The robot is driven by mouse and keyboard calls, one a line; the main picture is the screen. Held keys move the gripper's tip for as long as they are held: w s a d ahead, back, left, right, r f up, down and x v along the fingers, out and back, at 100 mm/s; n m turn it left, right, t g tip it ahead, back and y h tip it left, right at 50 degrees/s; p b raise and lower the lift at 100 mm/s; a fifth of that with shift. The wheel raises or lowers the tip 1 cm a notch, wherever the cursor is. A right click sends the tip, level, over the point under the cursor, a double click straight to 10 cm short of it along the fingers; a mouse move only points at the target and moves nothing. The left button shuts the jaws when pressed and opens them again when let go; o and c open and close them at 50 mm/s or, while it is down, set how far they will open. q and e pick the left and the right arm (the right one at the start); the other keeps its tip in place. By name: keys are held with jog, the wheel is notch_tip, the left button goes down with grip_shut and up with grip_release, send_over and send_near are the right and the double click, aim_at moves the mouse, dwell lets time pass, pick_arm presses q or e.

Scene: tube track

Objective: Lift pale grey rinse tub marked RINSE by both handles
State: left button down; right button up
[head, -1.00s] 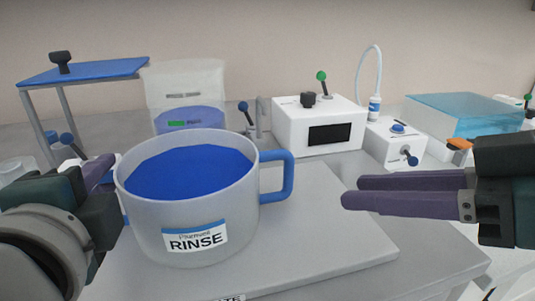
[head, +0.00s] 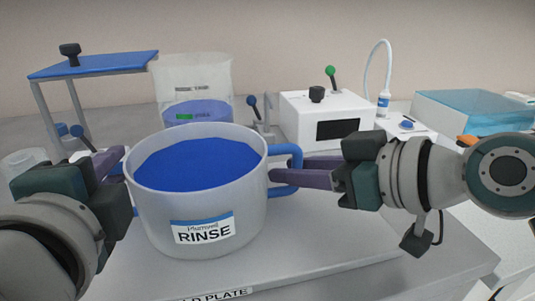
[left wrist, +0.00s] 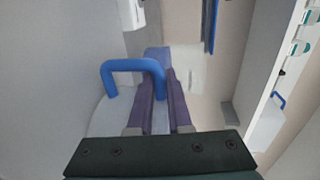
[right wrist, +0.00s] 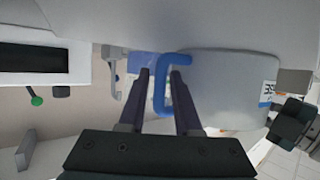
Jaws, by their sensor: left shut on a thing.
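The pale grey tub (head: 155,215) marked RINSE stands upright on a pale plate in the head view, with blue content (head: 195,165) inside. My left gripper (head: 115,165) is shut on the tub's left blue handle, mostly hidden in the head view; the left wrist view shows that handle (left wrist: 135,65) with its bar between the fingers. My right gripper (head: 280,174) is at the right blue handle (head: 296,160). In the right wrist view its fingers are open, one on each side of the handle's bar (right wrist: 159,95), with a small gap visible.
Behind the tub stand a blue-topped stand (head: 95,65), a clear container (head: 195,75) and a white box (head: 310,115) with a dark panel. A clear blue tank (head: 470,110) is at the back right. The plate (head: 330,245) is bare in front and to the right.

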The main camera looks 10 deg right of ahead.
jog(key=shift+c, duration=0.3)
grip_shut()
dwell(1.1)
pick_arm(q)
jog(key=c, duration=1.3)
grip_release()
jog(key=shift+c, duration=0.2)
grip_shut()
